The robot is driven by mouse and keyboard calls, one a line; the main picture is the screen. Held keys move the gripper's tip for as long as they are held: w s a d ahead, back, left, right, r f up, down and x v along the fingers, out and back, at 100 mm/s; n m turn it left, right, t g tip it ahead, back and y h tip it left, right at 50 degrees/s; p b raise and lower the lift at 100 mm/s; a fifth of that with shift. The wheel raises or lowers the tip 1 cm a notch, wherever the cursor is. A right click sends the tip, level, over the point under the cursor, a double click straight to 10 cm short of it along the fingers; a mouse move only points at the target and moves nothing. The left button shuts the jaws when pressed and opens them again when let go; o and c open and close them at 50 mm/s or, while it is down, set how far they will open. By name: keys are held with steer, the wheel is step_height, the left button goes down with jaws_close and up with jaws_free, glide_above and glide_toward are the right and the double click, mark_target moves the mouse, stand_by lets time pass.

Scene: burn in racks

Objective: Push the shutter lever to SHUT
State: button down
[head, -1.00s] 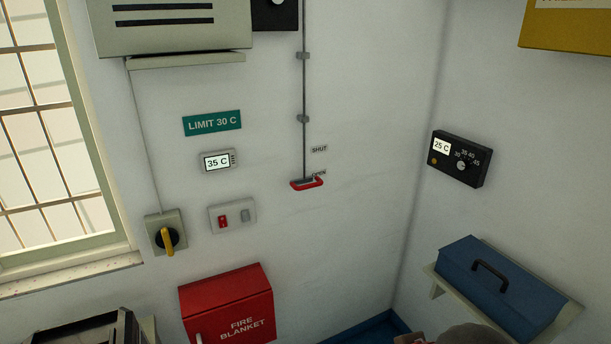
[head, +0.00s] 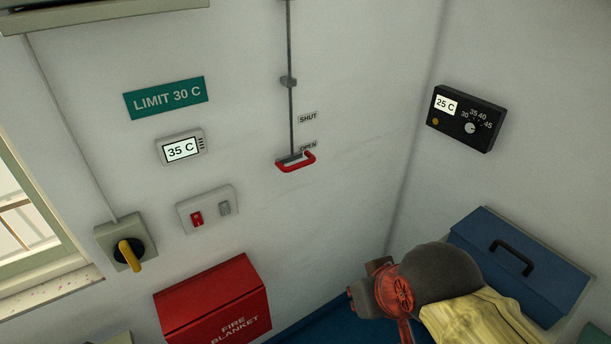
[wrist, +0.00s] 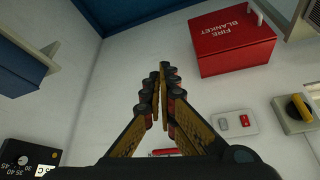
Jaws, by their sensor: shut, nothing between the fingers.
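The shutter lever is a red handle (head: 297,163) at the bottom of a thin vertical rod (head: 290,60) on the white wall. The handle sits at the OPEN label (head: 308,146), below the SHUT label (head: 308,118). In the wrist view a red bar (wrist: 165,152), which looks like this handle, shows low between my fingers and is partly hidden by them. My gripper (wrist: 161,70) is shut and empty, its fingers meeting at the tips. In the head view my arm is at the lower right, apart from the handle; the fingertips cannot be made out there.
A red fire blanket box (head: 215,300) is below the handle to the left. A switch plate (head: 207,209), a rotary switch (head: 125,245) and a 35 C display (head: 181,149) are left. A black dial unit (head: 466,118) and a blue toolbox (head: 520,262) are right.

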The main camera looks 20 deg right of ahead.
steer(key=w+a+r+m+t+y+p, duration=0.1)
steer(key=w+a+m+y, duration=0.2)
steer(key=w+m, duration=0.4)
steer(key=w+a+r+m+y+p, duration=0.1)
steer(key=w+a+m+y+p, duration=0.1)
steer(key=w+a+m, duration=0.35)
steer(key=w+d+f+m+t, duration=0.1)
steer(key=w+d+m+t, duration=0.1)
steer(key=w+d+m, duration=0.4)
steer(key=w+d+f+m+t+h+p, duration=0.1)
steer(key=w+d+m+t, duration=0.1)
steer(key=w+d+m, duration=0.4)
steer(key=w+m, duration=0.5)
steer(key=m, duration=0.3)
steer(key=shift+w+f+t, duration=0.15)
steer(key=shift+w+t, duration=0.05)
steer(key=shift+t, duration=0.1)
steer(key=shift+w+d, duration=0.1)
steer(key=b+x, duration=0.2)
steer(key=x, duration=0.8)
steer(key=r, duration=0.1)
steer(key=r+p, duration=0.1)
steer(key=r, duration=0.2)
steer(key=shift+w, duration=0.3)
